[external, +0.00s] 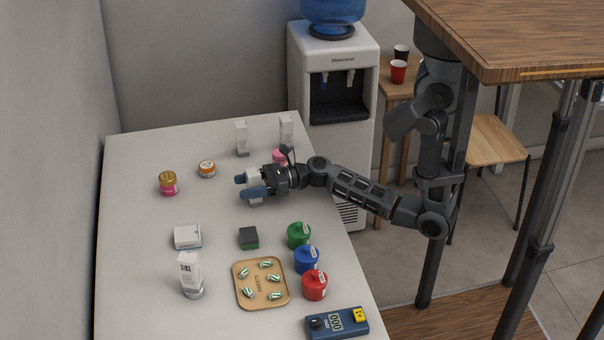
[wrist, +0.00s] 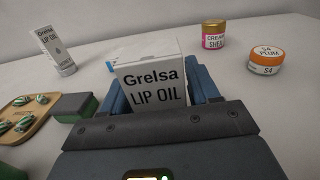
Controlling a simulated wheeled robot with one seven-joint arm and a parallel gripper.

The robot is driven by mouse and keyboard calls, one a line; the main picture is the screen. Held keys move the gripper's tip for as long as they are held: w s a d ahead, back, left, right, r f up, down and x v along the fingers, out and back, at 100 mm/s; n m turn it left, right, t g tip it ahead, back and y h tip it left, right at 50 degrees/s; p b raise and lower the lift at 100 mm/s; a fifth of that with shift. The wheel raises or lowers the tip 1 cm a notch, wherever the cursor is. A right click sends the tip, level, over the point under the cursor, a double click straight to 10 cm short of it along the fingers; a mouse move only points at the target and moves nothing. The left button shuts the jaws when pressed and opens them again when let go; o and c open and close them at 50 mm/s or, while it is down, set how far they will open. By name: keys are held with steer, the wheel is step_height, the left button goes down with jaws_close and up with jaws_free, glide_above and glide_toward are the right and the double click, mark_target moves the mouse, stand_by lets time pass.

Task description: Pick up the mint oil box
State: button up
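My gripper (external: 249,186) is low over the counter, with its blue fingers on either side of a white box (external: 254,173). In the wrist view this box (wrist: 152,85) reads "Grelsa LIP OIL" and fills most of the space between the fingers (wrist: 160,95). I cannot tell whether the fingers press on it, and its lower part is hidden. I can read no mint oil label. A flat white box (external: 187,236) lies nearer the front; a pale blue and white thing (wrist: 122,66), partly hidden in the wrist view, may be it.
A white lip oil package (external: 190,272) stands near a tan tray (external: 248,300) of striped pieces. Pink (external: 168,184) and orange (external: 207,169) jars stand left.

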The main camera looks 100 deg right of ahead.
steer(key=c, duration=0.7)
steer(key=shift+r, duration=0.1)
steer(key=shift+c, duration=0.2)
